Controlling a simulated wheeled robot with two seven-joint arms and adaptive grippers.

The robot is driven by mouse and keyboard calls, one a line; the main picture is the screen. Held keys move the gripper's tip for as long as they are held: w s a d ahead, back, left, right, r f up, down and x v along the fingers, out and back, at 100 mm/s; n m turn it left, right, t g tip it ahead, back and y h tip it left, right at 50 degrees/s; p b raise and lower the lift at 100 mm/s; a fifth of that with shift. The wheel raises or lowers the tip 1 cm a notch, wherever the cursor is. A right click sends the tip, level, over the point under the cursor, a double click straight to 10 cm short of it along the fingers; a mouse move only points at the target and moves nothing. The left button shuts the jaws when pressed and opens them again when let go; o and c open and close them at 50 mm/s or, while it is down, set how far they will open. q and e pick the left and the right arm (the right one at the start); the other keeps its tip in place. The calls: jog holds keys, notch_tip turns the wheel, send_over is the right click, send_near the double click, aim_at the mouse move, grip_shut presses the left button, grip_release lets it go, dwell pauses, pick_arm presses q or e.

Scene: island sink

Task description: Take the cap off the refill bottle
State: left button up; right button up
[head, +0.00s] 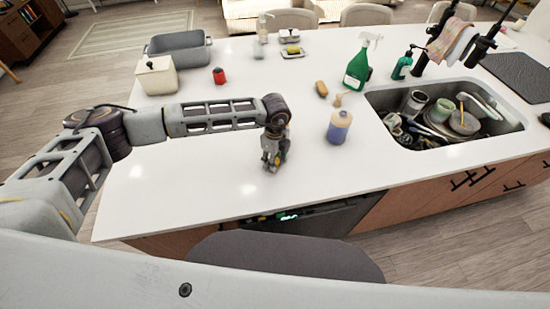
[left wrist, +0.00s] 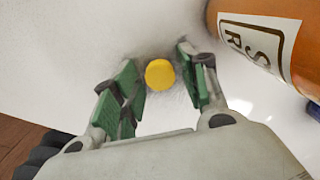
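In the left wrist view an orange bottle body with a white lettered label (left wrist: 260,45) fills the upper right. My left gripper (head: 270,163) points down low over the counter, to the left of the bottle. In the left wrist view its green fingers (left wrist: 158,72) are apart, with a round yellow cap (left wrist: 160,75) between them. The cap looks free of both fingers; its height above the counter is unclear. My right gripper is out of view.
A sink (head: 445,115) full of dishes lies to the right. A green spray bottle (head: 357,65), brush (head: 321,89) and green soap bottle (head: 403,65) stand behind. A red can (head: 219,75), white canister (head: 157,75) and grey basin (head: 180,47) are at back left. The front-left counter is clear.

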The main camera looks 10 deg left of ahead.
pick_arm(q)
jog(key=shift+r, duration=0.25)
notch_tip(320, 180, up, 12)
jog(key=b, duration=0.2)
dwell(0.7)
jog(key=shift+f, duration=0.1)
dwell(0.6)
